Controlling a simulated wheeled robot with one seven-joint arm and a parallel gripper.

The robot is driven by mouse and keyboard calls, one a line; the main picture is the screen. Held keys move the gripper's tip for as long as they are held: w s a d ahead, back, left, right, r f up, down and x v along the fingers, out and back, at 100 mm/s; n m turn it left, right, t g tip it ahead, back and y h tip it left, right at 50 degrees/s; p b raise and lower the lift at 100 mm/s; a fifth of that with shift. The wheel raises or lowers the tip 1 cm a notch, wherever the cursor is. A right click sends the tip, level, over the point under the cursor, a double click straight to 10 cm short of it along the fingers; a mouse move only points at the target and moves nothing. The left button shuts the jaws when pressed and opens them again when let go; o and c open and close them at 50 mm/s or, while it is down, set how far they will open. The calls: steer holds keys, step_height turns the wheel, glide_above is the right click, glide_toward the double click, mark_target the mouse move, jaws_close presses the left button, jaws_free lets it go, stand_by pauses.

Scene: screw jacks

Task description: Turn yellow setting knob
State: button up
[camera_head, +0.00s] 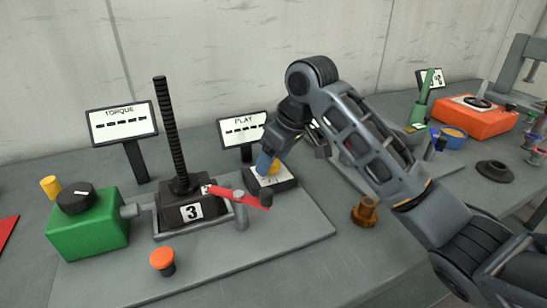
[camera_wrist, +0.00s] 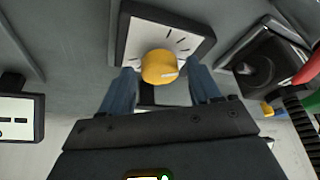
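The yellow setting knob (camera_wrist: 159,67) sits on a white dial plate (camera_wrist: 187,41) with black tick marks and a dark frame. A pale pointer line shows on the knob. In the head view the knob (camera_head: 274,168) is partly hidden by my gripper (camera_head: 268,164), which reaches down over it. In the wrist view my gripper (camera_wrist: 160,72) is open, its two blue fingers on either side of the knob. A gap shows between each fingertip and the knob, so neither appears to touch it. The PLAY display (camera_head: 243,129) behind shows only dashes.
Left of the dial stands a screw jack (camera_head: 190,212) marked 3, with a tall threaded rod and a red lever (camera_head: 235,194). A green box (camera_head: 88,228) with a black knob, an orange button (camera_head: 162,260) and the TORQUE display (camera_head: 121,122) are farther left. A brass piece (camera_head: 365,211) stands right.

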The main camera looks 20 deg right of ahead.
steer(key=shift+o, duration=0.4)
steer(key=shift+r, duration=0.15)
steer(key=v, duration=0.7)
steer(key=shift+s+r, duration=0.15)
steer(key=shift+r, duration=0.05)
